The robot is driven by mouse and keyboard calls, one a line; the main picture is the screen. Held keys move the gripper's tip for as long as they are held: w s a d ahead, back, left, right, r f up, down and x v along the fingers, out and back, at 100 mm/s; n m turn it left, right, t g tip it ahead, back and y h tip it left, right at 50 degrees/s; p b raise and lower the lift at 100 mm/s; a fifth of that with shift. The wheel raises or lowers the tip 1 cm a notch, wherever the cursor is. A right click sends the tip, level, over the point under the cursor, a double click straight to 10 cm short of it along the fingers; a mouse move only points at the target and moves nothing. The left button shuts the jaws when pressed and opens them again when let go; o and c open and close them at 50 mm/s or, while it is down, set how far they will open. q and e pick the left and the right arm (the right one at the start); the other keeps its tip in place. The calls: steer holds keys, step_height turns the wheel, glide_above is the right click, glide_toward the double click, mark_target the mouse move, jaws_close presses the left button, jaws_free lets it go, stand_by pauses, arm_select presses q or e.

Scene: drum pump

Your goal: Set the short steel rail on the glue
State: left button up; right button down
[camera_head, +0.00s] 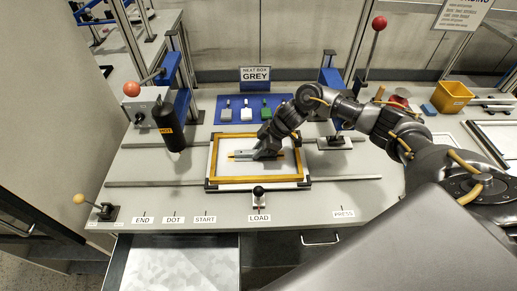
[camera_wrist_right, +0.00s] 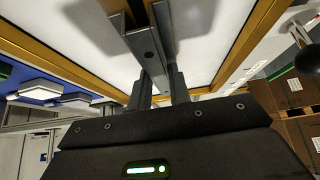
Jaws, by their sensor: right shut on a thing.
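The short steel rail (camera_head: 243,155) is a grey metal bar over the white panel inside the yellow frame (camera_head: 250,179). My right gripper (camera_head: 262,151) is shut on the rail, which also shows between its fingers in the right wrist view (camera_wrist_right: 147,45). A thin orange line, which looks like the glue (camera_head: 231,156), shows at the rail's left end. The rail and the gripper hide most of that line. I cannot tell whether the rail touches the panel. My left gripper is not in view.
A black cylinder (camera_head: 172,130) marked HOT stands left of the frame. A blue mat (camera_head: 231,117) with small white, grey and green pieces lies behind it. A black-knobbed LOAD lever (camera_head: 258,192) stands in front. The bench left of the frame is partly clear.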

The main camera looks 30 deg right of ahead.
steer(key=shift+f, duration=0.1)
steer(key=c, duration=1.3)
jaws_free()
steer(key=shift+r, duration=0.25)
steer(key=b+v, duration=0.2)
steer(key=v, duration=0.8)
steer(key=shift+d+r+b, duration=0.1)
steer(key=shift+d+b, duration=0.05)
steer(key=shift+b, duration=0.25)
steer(key=shift+v, duration=0.75)
steer(key=shift+r, duration=0.1)
